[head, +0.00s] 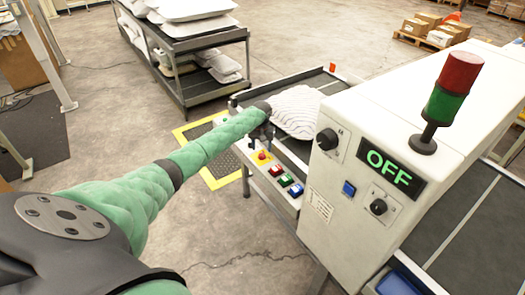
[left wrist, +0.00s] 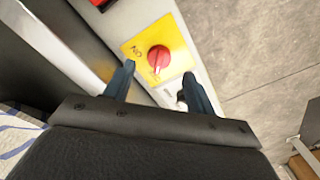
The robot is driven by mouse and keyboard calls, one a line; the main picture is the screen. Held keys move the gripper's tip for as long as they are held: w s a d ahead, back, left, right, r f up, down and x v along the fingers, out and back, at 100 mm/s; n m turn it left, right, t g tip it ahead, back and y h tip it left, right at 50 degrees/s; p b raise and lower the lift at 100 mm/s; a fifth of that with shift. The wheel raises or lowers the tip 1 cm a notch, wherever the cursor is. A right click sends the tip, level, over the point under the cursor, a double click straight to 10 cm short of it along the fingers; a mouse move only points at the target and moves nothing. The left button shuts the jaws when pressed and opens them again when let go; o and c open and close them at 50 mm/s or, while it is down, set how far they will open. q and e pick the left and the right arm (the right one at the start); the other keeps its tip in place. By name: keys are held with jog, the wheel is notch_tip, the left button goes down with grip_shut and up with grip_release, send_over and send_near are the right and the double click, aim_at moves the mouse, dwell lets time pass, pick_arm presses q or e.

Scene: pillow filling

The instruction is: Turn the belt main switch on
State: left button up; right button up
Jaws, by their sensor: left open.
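The belt main switch is a red rotary knob (left wrist: 158,58) on a yellow plate with the letters ON beside it. In the head view the switch (head: 262,156) sits on the control strip along the conveyor's near side. My left gripper (head: 262,133) reaches over the strip close to the switch. In the left wrist view the fingers of my left gripper (left wrist: 158,72) are open, with the red knob between and just beyond the tips. I cannot tell whether they touch it. My right gripper is not in view.
Red, green and blue buttons (head: 285,180) line the same strip. A white cabinet (head: 345,225) with a lit OFF display (head: 389,168) and a red-green lamp (head: 450,95) stands to the right. A pillow (head: 296,110) lies on the conveyor. A rack with pillows (head: 205,45) stands behind.

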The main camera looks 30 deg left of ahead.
aim_at(262, 154)
pick_arm(q)
jog(key=f, duration=0.3)
jog(key=shift+w+f+p, duration=0.2)
jog(key=shift+f+p, duration=0.1)
jog(key=shift+p, duration=0.1)
jog(key=shift+s+f, duration=0.1)
jog(key=shift+f, duration=0.25)
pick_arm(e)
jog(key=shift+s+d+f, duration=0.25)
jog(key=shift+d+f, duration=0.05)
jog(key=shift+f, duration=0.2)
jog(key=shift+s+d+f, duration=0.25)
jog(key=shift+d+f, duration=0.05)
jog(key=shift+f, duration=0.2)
pick_arm(q)
jog(key=c, duration=1)
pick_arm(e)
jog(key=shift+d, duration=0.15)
